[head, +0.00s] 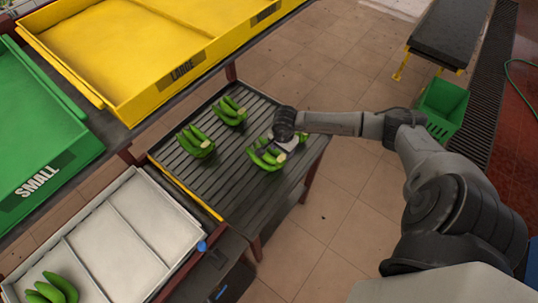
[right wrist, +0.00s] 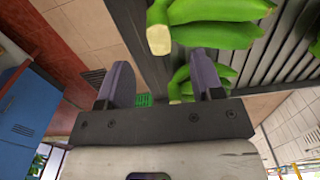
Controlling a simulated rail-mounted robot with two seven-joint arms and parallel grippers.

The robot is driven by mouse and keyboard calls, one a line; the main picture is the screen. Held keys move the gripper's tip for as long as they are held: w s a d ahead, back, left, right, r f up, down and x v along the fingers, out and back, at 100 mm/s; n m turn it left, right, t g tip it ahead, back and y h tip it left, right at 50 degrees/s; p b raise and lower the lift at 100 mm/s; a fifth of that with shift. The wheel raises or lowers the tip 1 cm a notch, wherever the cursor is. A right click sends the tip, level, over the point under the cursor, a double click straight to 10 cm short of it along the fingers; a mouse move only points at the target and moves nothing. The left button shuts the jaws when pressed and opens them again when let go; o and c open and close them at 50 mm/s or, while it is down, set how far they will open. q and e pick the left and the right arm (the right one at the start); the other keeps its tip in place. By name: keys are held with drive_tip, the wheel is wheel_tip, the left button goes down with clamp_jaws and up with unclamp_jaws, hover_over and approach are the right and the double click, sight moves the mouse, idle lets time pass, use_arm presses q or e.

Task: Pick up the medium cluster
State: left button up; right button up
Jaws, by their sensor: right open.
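I cannot tell for sure which is the medium one. My right gripper (head: 274,145) is over the right cluster and hides part of it. In the right wrist view my right gripper (right wrist: 163,84) is open. The cluster's cut stem (right wrist: 159,40) and green fingers (right wrist: 215,34) show ahead of the jaws, with more bananas by the right finger. My left gripper is not in view.
A yellow bin marked LARGE (head: 182,72) and a green bin marked SMALL (head: 40,183) stand at the left. A pale divided tray (head: 118,238) at the lower left holds another cluster (head: 53,289). A green crate (head: 441,104) stands at the right on tiled floor.

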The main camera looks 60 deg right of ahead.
sight(281, 158)
drive_tip(key=shift+f+p, duration=0.65)
drive_tip(key=shift+f, duration=2.05)
drive_tip(key=c, duration=1)
drive_tip(key=shift+r, duration=0.1)
clamp_jaws()
